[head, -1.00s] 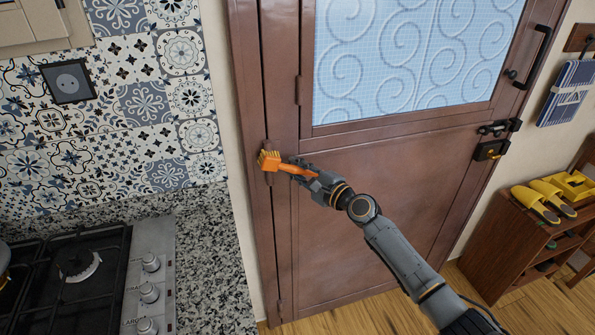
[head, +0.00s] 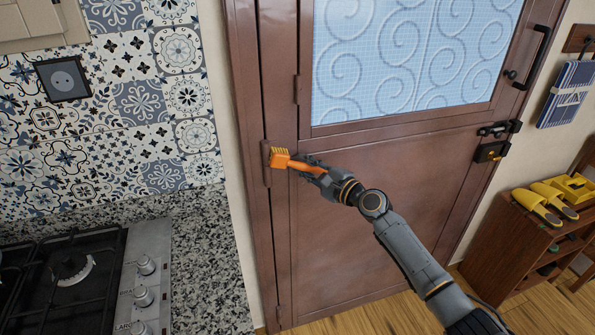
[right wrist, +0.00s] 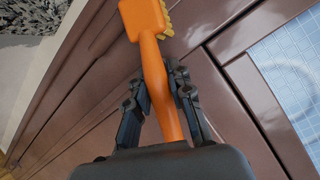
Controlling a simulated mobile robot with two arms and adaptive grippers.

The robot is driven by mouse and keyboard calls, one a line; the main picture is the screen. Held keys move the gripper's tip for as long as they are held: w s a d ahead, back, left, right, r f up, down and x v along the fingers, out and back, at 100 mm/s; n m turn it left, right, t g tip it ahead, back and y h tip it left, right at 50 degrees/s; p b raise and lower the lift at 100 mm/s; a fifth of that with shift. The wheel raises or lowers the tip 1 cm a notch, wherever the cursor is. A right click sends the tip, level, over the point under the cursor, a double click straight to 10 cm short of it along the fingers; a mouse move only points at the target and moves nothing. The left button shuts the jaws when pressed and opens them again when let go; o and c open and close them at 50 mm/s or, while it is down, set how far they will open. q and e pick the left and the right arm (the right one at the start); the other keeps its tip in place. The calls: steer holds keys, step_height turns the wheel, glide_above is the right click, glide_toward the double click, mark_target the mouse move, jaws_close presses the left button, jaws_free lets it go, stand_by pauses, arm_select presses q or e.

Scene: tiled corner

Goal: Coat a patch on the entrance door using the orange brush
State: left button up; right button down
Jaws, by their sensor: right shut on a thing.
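The orange brush (head: 282,159) has yellowish bristles on its head and is held by its handle in my right gripper (head: 318,168). In the head view its head points left, by the hinge side of the brown entrance door (head: 365,220). In the right wrist view the brush (right wrist: 152,52) runs up between the dark fingers of my right gripper (right wrist: 160,90), with bristles along its right side, facing the door (right wrist: 230,80). I cannot tell whether the bristles touch the door. My left gripper is not in view.
A stove (head: 75,270) and granite counter (head: 205,255) stand at the left below patterned tiles. A wooden shoe rack (head: 510,250) with yellow slippers (head: 540,208) stands at the right. A latch (head: 490,151) and black handle (head: 530,58) sit on the door's right edge.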

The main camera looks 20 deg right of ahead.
mark_target(298, 166)
steer(key=shift+d+r, duration=0.1)
steer(key=shift+d, duration=0.4)
steer(key=shift+a+r+p, duration=0.15)
steer(key=shift+a+p, duration=0.45)
steer(key=shift+a, duration=0.4)
steer(key=shift+w+a+p, duration=0.1)
steer(key=shift+a+p, duration=0.35)
steer(key=shift+a, duration=0.6)
steer(key=shift+r+p, duration=0.4)
steer(key=shift+p, duration=0.05)
steer(key=shift+d+f+b, duration=0.2)
steer(key=shift+d+b, duration=0.25)
steer(key=shift+d, duration=0.1)
steer(key=shift+d+b, duration=0.7)
steer(key=shift+d, duration=0.45)
steer(key=shift+d+r, duration=0.1)
steer(key=shift+d, duration=0.25)
steer(key=shift+r, duration=0.1)
